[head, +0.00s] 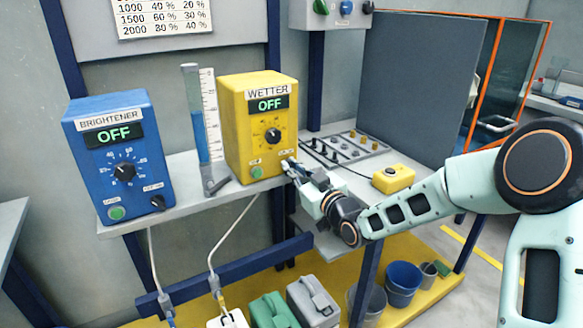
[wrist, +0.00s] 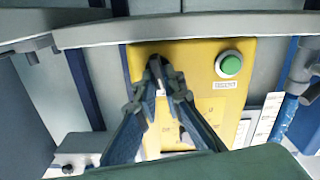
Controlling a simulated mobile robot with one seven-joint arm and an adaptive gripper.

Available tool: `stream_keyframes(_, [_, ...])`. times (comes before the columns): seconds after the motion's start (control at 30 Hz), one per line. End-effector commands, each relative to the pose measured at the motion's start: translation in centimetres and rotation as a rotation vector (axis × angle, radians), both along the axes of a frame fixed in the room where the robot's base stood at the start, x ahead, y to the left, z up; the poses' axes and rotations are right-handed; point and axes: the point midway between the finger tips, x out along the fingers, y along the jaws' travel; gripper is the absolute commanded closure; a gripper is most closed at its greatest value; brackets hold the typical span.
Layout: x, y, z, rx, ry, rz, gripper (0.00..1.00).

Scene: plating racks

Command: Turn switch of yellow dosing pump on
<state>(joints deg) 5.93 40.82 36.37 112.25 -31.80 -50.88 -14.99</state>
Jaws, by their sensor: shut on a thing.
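The yellow dosing pump (head: 240,125) stands on the grey shelf, labelled WETTER, and its display (head: 270,103) reads OFF. Its round black dial (head: 273,135) is on the front, with a green button (head: 257,172) at lower left. My gripper (head: 288,164) is at the pump's lower right front corner. In the wrist view the pump face appears upside down, with the green button (wrist: 231,65) at right. There my gripper (wrist: 159,78) is shut on the small dark switch (wrist: 155,64), which the fingertips mostly hide. The switch's setting cannot be read.
A blue pump (head: 88,155) labelled BRIGHTENER, also reading OFF, stands left. A measuring cylinder (head: 193,115) stands between the pumps. A rack plate with pegs (head: 345,150) and a yellow button box (head: 393,178) lie right of my gripper. Canisters and buckets (head: 403,280) stand below.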

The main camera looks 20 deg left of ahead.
Motion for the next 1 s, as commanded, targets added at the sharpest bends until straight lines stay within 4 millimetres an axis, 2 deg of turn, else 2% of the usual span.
stream_keyframes(0.6, [0.38, -0.37, -0.05, 0.367, 0.432, -0.001, 1.00])
stream_keyframes(1.0, [0.46, -0.44, -0.17, 0.504, 0.594, -0.001, 1.00])
